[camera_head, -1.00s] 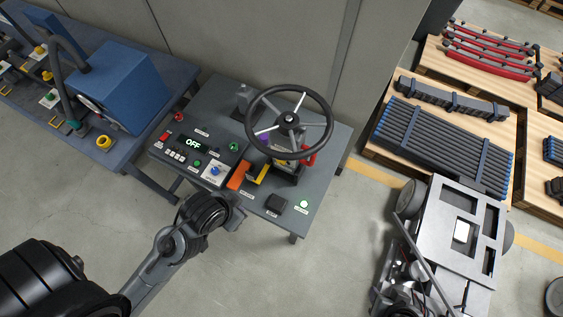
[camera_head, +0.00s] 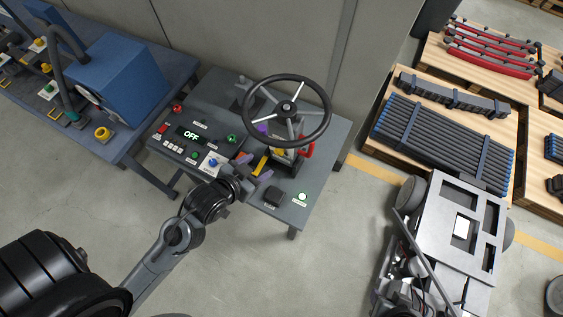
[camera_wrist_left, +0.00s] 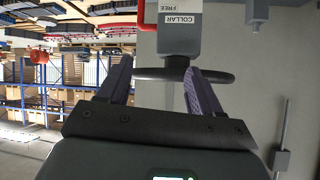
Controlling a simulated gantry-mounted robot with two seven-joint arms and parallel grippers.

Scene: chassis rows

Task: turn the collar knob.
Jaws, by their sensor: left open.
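A grey block (camera_wrist_left: 180,32) with a label reading COLLAR FREE shows upside down at the top of the left wrist view. A dark part (camera_wrist_left: 177,68) below it lies beyond my fingertips; I cannot tell if it is the knob. In the head view, the black steering wheel (camera_head: 329,112) stands on a column with a red lever (camera_head: 306,147). My right gripper is out of view.
The control panel display (camera_head: 190,134) reads OFF. A blue knob (camera_head: 213,162) is close left of my gripper. A wheeled chassis (camera_head: 450,215) stands right of the desk.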

